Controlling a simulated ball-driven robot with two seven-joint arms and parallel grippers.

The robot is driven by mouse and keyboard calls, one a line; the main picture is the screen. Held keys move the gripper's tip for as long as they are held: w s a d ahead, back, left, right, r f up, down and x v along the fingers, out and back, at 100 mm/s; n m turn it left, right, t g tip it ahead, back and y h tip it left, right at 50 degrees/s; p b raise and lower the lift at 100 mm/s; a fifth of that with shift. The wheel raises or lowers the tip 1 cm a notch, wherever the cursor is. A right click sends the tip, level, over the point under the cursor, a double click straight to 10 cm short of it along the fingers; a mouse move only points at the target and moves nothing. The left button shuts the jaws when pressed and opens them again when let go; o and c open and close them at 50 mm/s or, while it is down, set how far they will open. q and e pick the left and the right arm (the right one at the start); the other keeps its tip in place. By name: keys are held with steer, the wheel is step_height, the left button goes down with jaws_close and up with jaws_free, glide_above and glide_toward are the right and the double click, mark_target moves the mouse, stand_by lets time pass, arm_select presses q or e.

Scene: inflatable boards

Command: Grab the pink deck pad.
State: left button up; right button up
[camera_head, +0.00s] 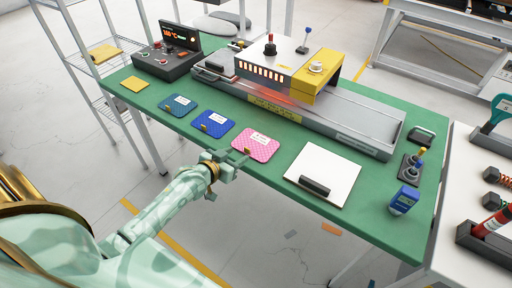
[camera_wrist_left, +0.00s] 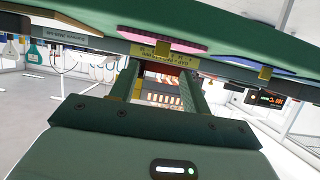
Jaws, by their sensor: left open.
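The pink deck pad (camera_head: 255,146) lies flat near the front edge of the green table, with a white label on top and a small yellow tab at its front left. In the left wrist view the pad (camera_wrist_left: 165,39) shows nearly edge-on at the top, its yellow tab above the gap between the fingers. My left gripper (camera_head: 225,155) is just in front of the pad, at the table edge. In the wrist view its fingers (camera_wrist_left: 161,70) are apart with nothing seen held between them. Whether they touch the pad, I cannot tell. My right gripper is not in view.
Blue (camera_head: 213,123) and teal (camera_head: 178,105) pads lie left of the pink one. A white board (camera_head: 322,172) with a dark handle is at its right. Behind stands a long grey machine (camera_head: 340,122) with a yellow head (camera_head: 318,82) and red glow. A blue device (camera_head: 404,199) stands far right.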

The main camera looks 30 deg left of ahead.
mark_target(247, 150)
arm_select(q)
steer(key=shift+w+f, duration=0.4)
steer(key=shift+w, duration=0.2)
steer(key=b+x, duration=0.1)
steer(key=x, duration=0.1)
steer(key=b+x, duration=0.1)
steer(key=x, duration=0.1)
steer(key=shift+s+f, duration=0.15)
steer(key=shift+f, duration=0.1)
steer(key=shift+w+f, duration=0.1)
steer(key=shift+w, duration=0.3)
steer(key=shift+c, duration=0.6)
jaws_close()
